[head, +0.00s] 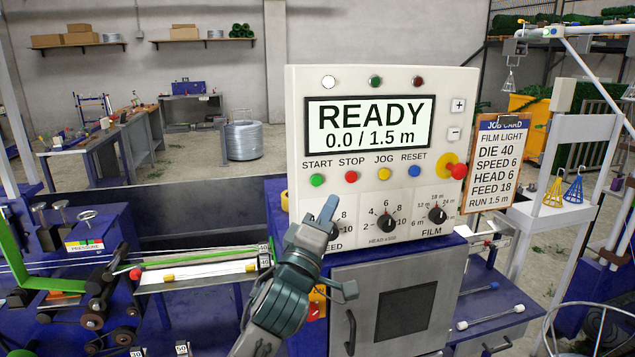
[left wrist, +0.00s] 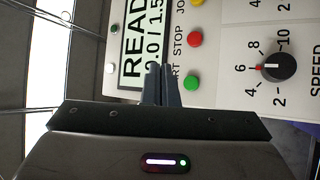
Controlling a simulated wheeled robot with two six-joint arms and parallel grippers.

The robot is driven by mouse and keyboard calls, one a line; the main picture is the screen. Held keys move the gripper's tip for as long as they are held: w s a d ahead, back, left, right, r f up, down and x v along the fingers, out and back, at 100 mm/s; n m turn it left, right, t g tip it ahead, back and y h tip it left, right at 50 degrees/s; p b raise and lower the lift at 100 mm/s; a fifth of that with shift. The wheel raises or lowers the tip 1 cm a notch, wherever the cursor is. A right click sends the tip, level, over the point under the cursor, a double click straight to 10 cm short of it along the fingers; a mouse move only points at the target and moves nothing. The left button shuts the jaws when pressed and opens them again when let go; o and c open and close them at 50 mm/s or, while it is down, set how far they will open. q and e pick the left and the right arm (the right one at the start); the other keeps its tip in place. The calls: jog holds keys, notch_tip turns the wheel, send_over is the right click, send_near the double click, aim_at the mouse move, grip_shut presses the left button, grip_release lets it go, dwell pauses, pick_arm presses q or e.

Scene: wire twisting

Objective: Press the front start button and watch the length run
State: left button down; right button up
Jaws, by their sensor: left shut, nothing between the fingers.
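The white control panel (head: 290,120) stands ahead with a display (head: 369,125) reading READY and 0.0 / 1.5 m. The green START button (head: 317,180) is at the left of the button row; it also shows in the left wrist view (left wrist: 191,83). The red STOP button (head: 351,177) is beside it. My left gripper (head: 328,205) is shut and empty, its fingertips just below and right of START in the head view. In the left wrist view its fingers (left wrist: 162,84) point at the panel beside the green button. My right gripper is not in view.
A red emergency knob (head: 458,171) on a yellow base juts from the panel's right side. Dials (head: 387,223) lie under the buttons. A job card (head: 500,160) hangs at right, reading RUN 1.5 m. A green wire (head: 200,257) runs along the trough at left.

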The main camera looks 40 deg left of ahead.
aim_at(316, 180)
pick_arm(q)
jog(key=w+a+b, duration=0.2)
jog(key=w+a, duration=0.3)
jog(key=a, duration=0.1)
jog(key=shift+w+a, duration=0.2)
jog(key=shift+a, duration=0.05)
dwell(1.1)
jog(key=shift+b, duration=0.35)
dwell(0.4)
jog(key=shift+w+a+b, duration=0.3)
